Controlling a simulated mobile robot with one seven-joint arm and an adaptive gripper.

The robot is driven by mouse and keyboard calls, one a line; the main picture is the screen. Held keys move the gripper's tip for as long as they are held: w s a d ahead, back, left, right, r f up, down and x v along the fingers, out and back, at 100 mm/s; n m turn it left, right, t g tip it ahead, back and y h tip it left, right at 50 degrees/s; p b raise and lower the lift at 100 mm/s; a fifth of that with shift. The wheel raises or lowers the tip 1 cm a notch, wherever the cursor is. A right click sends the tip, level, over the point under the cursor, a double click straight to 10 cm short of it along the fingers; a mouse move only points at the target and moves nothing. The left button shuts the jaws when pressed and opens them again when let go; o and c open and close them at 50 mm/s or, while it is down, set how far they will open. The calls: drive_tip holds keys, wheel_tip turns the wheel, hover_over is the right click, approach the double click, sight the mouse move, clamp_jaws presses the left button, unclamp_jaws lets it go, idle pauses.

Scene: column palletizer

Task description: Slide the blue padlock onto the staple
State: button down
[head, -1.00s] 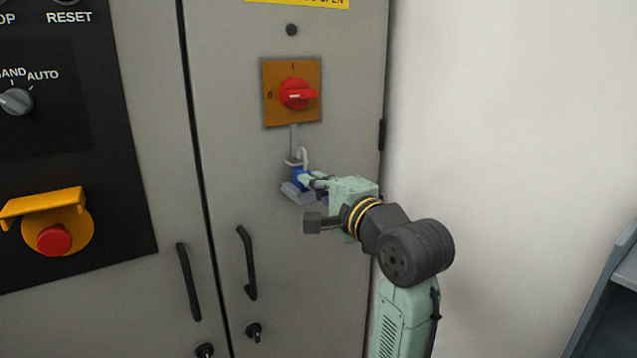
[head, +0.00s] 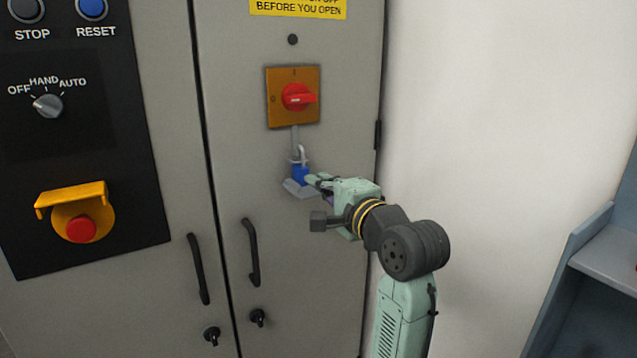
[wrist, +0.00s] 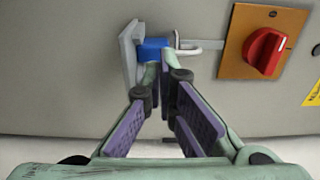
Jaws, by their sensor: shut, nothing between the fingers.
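The blue padlock (head: 300,174) is upright on a small grey ledge (head: 297,189) on the cabinet door, its light shackle (head: 300,154) upward. In the wrist view, the padlock body (wrist: 153,48) sits against the grey ledge (wrist: 129,52), with the shackle (wrist: 188,49) pointing right. A thin grey strip (head: 295,139), perhaps the staple, runs down from the switch plate to the shackle; I cannot tell whether the shackle passes through it. My gripper (head: 312,180) is shut and empty, its fingertips (wrist: 163,66) close to the padlock body. Contact is unclear.
The orange switch plate (head: 270,111) with a red knob (head: 298,97) is above the padlock. Black door handles (head: 250,253) are lower left. A yellow-hooded red button (head: 80,229) is farther left. A bare white wall (head: 490,120) is to the right.

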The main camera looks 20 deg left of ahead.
drive_tip(key=b+v, duration=0.2)
drive_tip(key=v, duration=0.8)
drive_tip(key=shift+d, duration=0.2)
drive_tip(key=shift+s, duration=0.15)
